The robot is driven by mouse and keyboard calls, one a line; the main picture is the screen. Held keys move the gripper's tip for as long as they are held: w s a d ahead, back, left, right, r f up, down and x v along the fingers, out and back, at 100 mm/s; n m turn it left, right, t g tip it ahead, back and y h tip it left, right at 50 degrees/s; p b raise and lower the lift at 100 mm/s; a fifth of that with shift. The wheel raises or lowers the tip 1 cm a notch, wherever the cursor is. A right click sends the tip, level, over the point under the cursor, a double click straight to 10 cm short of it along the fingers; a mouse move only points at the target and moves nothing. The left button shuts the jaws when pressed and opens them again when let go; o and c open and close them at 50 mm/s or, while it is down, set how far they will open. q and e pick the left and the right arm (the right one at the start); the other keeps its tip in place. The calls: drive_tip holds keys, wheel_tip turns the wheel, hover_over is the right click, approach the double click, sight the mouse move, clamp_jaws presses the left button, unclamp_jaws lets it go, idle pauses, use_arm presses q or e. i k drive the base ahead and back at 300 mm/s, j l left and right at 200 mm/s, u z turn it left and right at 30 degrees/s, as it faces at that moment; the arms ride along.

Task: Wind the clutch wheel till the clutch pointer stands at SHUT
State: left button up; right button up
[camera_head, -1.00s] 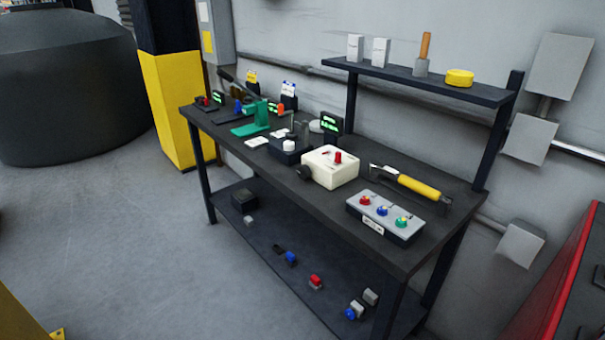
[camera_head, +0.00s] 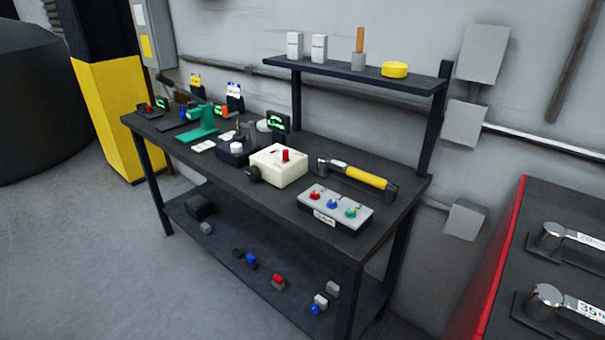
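Neither of my grippers is in view, and nothing touches the box.
A red-sided cabinet (camera_head: 492,265) is at the right. The floor in front is clear.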

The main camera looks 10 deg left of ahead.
sight(253, 173)
drive_tip(key=j+z, duration=0.3)
drive_tip(key=z, duration=0.2)
drive_tip(key=i+j+z, duration=0.1)
drive_tip(key=j+z, duration=0.55)
drive_tip(key=z, duration=0.3)
